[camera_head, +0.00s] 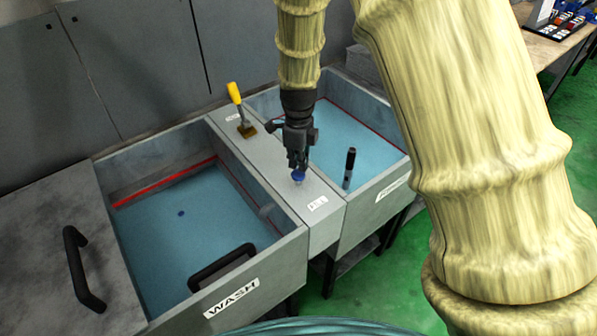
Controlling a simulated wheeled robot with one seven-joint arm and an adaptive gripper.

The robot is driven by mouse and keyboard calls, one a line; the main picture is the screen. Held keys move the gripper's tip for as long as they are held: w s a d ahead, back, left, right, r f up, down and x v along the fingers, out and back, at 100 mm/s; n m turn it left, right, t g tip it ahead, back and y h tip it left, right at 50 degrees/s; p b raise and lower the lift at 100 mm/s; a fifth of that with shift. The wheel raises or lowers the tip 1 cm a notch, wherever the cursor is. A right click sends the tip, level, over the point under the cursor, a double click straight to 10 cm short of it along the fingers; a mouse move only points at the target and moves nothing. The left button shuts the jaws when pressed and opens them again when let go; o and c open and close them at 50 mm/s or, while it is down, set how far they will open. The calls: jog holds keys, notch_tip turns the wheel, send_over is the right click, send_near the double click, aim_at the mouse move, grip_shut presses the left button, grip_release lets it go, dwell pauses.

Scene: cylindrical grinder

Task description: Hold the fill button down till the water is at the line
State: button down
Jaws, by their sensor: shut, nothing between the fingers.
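In the left basin, marked WASH, a red line (165,182) runs along the wall. The blue water (185,235) there appears a little below the line. In the right basin, the water (335,135) lies close to its red line (365,120).
A yellow-handled lever (236,97) stands on the strip behind my gripper. A dark upright cylinder (349,165) stands at the right basin's near side. A black handle (222,267) lies at the wash basin's front. A grey lid (60,255) with a handle is at left.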

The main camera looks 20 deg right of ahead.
aim_at(298, 178)
jog(key=shift+f+b, duration=0.35)
jog(key=shift+f, duration=1.05)
dwell(6.6)
